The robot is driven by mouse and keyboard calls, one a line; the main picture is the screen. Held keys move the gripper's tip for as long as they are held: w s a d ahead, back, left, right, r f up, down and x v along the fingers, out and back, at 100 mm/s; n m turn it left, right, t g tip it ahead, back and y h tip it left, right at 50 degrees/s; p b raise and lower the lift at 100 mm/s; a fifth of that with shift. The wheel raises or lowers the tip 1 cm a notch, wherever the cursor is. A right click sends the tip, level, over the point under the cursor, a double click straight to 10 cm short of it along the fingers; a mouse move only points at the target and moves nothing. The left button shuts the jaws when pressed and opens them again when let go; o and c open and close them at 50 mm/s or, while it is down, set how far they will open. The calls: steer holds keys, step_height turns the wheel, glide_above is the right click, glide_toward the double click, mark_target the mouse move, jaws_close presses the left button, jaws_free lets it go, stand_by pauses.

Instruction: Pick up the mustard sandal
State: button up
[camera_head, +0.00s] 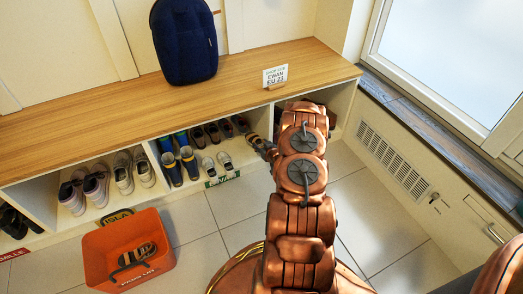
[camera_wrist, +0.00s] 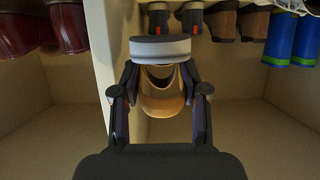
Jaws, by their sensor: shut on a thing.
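The mustard sandal (camera_wrist: 160,103) is between the two fingers of my gripper (camera_wrist: 160,92) in the wrist view. Its mustard-tan sole and inside show, with a dark and white band across it. In the head view the sandal (camera_head: 256,141) shows small at the front of a cubby under the wooden bench, at the end of my copper arm. My gripper (camera_head: 266,148) is shut on it there, partly hidden by my arm. Whether the sandal touches the cubby floor cannot be told.
A cubby divider (camera_wrist: 122,45) stands close to the gripper. Dark red shoes (camera_wrist: 72,25), brown shoes (camera_wrist: 252,24) and blue-green boots (camera_wrist: 305,40) are nearby. An orange crate (camera_head: 104,252) on the floor holds a striped sandal (camera_head: 133,257). A backpack (camera_head: 184,40) and sign (camera_head: 275,76) stand on the bench.

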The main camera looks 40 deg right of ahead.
steer(key=r, duration=0.2)
steer(key=a+r+p, duration=0.1)
steer(key=r, duration=0.1)
steer(key=shift+w+r, duration=0.15)
steer(key=shift+w, duration=0.05)
steer(key=w+a+p, duration=0.2)
steer(key=w+a, duration=0.1)
steer(key=a, duration=0.5)
steer(key=w+a+p, duration=0.2)
steer(key=w+a, duration=0.1)
steer(key=a, duration=0.6)
steer(key=shift+a, duration=0.25)
steer(key=shift+f, duration=0.2)
